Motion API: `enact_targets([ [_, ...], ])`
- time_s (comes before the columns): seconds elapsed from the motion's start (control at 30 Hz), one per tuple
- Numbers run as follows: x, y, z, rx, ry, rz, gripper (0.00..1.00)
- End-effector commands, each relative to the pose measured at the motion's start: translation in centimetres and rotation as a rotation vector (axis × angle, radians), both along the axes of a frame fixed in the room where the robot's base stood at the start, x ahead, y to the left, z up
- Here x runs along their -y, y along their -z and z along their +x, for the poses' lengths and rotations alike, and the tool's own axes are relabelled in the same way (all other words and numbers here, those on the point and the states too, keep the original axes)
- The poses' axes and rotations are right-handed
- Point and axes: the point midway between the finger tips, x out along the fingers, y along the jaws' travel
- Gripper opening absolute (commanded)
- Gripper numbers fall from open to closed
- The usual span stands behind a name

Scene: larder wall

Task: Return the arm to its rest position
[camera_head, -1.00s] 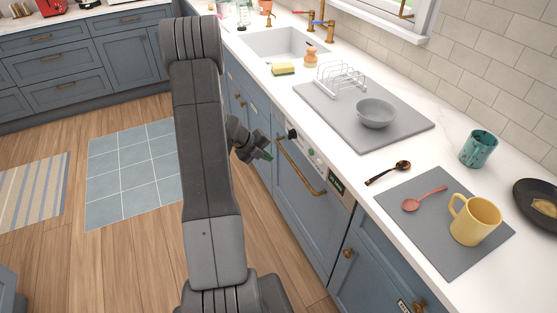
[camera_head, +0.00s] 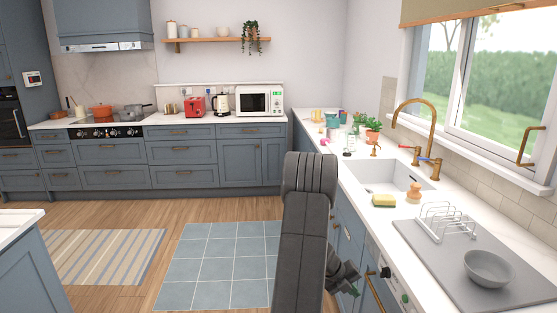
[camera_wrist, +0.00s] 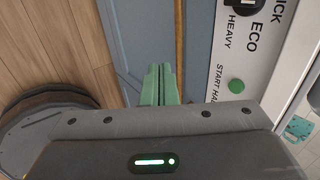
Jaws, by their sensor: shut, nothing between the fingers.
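My gripper (camera_wrist: 158,84) shows in the wrist view with its two green fingers pressed together and nothing between them. It points at a blue cabinet front, beside the dishwasher's control panel (camera_wrist: 240,45). In the head view my gripper (camera_head: 354,292) hangs low at the end of my arm, beside the blue fronts under the right-hand counter. My dark arm (camera_head: 303,240) stands upright in the lower middle of the head view. I cannot tell from these frames whether the fingers touch the front.
The white counter (camera_head: 350,154) runs close along the right, with a sink (camera_head: 385,178), a sponge (camera_head: 384,201), a grey mat (camera_head: 420,240) and a bowl (camera_head: 489,268). Open floor lies left, with a tiled mat (camera_head: 215,265) and a striped rug (camera_head: 100,256). A microwave (camera_head: 260,101) stands at the back.

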Motion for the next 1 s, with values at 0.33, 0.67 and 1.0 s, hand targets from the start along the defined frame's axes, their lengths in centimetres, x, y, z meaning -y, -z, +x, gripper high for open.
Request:
enact_targets([
  [0.33, 4.8, 5.2, 0.2, -0.001, 0.004, 0.001, 0.0],
  [0.67, 8.0, 5.8, 0.2, 0.0, 0.001, 0.0, 0.0],
  [1.0, 8.2, 5.7, 0.3, 0.0, 0.0, 0.0, 0.0],
])
